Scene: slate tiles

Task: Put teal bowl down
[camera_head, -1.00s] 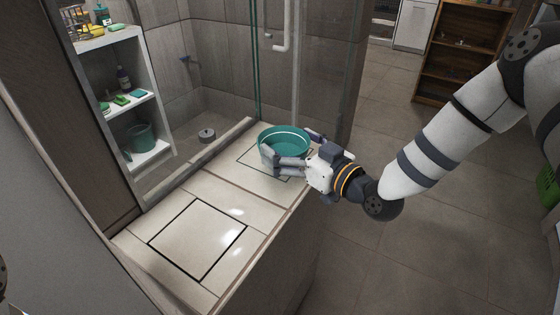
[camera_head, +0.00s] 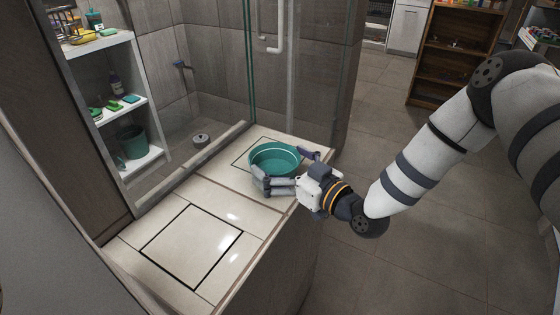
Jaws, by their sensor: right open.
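The teal bowl (camera_head: 276,157) sits upright on the pale tiled ledge (camera_head: 258,205), near its far end and over part of a dark square outline. My right gripper (camera_head: 281,172) reaches in from the right. It is open, with one finger at the bowl's near left side and the other at its right side. I cannot tell whether the fingers touch the bowl. My left gripper is not in view.
A second dark square outline (camera_head: 191,245) marks the bare near part of the ledge. A glass shower panel (camera_head: 250,65) stands behind. White shelves (camera_head: 140,100) with bottles and a teal bucket (camera_head: 134,142) are at left. A wooden shelf (camera_head: 455,60) stands far right.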

